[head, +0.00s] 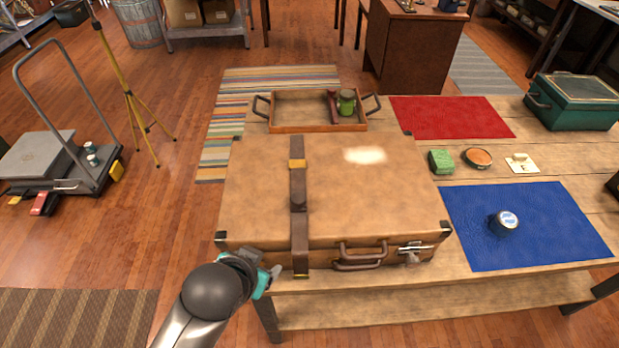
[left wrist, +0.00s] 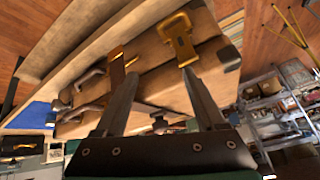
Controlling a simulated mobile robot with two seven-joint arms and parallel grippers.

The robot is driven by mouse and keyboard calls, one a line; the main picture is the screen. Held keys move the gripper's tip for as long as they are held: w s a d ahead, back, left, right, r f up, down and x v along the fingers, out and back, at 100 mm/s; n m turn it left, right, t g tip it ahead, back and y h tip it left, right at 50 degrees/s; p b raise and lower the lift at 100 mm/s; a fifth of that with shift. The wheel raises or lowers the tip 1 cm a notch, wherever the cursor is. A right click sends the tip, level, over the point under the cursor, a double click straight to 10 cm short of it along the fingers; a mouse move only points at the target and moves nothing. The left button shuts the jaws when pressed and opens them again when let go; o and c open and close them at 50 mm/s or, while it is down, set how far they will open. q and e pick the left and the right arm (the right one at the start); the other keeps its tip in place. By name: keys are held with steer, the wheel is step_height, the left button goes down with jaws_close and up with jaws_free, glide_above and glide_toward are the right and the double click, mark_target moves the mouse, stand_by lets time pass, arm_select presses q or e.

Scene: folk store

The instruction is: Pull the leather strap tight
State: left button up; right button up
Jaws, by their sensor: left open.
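A tan leather suitcase (head: 250,190) lies shut on a wooden table. My left gripper (head: 274,272) is at the front face, just left of the strap's lower end. A brass buckle (left wrist: 181,42) shows beyond the fingertips. I cannot tell whether a finger touches the strap.
The suitcase handle (head: 360,259) and a metal clasp (head: 413,251) are right of the strap. A wooden tray (head: 290,112) stands behind the suitcase.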

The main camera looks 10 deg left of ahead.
arm_select(q)
steer(key=w+d+r+m+t+h, duration=0.2)
steer(key=w+d+r+m+t, duration=0.15)
steer(key=w+r+t, duration=0.6)
steer(key=w+d+r+m+t+h, duration=0.1)
steer(key=w+d+r+m+t, duration=0.45)
steer(key=r, duration=0.95)
steer(key=w+d+r+m+g+h, duration=0.1)
steer(key=w+d+r+m+h, duration=0.2)
steer(key=r+h, duration=0.35)
steer(key=s+d+r+m+g+h, duration=0.2)
steer(key=s+d+m+g+h, duration=0.2)
steer(key=d+m+g+h, duration=0.5)
steer(key=s+d+r+m+g+h, duration=0.1)
steer(key=s+d+m+g+h, duration=0.3)
steer(key=m+g, duration=0.6)
steer(key=m+g+y, duration=0.2)
steer(key=m+y, duration=0.6)
steer(key=y, duration=1.4)
glide_above(298, 197)
step_height(298, 197, down, 15)
step_height(298, 197, down, 15)
steer(key=shift+r+p, duration=0.2)
steer(key=shift+p, duration=0.4)
